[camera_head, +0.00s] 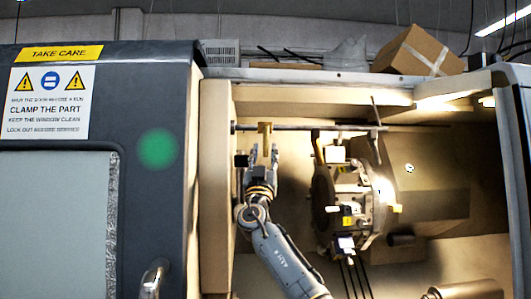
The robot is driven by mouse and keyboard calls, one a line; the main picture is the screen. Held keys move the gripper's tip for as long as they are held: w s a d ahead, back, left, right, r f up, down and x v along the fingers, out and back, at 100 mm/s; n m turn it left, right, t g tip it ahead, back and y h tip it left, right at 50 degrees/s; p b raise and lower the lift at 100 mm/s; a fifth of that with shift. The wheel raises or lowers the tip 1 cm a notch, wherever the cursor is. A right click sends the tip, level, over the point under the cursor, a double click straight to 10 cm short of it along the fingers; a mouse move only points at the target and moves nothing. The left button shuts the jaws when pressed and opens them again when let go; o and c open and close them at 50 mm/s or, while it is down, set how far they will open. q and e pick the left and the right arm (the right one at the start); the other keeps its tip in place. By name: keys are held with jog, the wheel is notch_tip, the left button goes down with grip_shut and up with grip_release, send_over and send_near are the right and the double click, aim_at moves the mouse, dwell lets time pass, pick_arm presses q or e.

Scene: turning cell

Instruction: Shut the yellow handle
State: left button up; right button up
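The yellow handle (265,137) is a short tan-yellow upright piece at the left end of a horizontal rod inside the machine opening. My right gripper (263,153) points up at it from below. Its two fingers stand on either side of the handle's lower part, which they partly hide. I cannot tell whether the fingers press on it or leave a small gap. My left gripper is not in view.
The grey machine door (140,205) with a metal pull handle (153,278) fills the left. A round tool turret (345,195) with blocks stands right of my gripper. A cardboard box (418,52) lies on top of the machine. The rod (320,128) runs right to an upright lever (376,113).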

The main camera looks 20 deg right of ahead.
jog(key=shift+s+r, duration=0.1)
jog(key=shift+r, duration=0.15)
jog(key=shift+f, duration=0.15)
jog(key=shift+s+a+f, duration=0.1)
jog(key=shift+f, duration=0.1)
jog(key=v, duration=1.1)
jog(key=shift+s, duration=0.2)
jog(key=shift+a+f, duration=0.1)
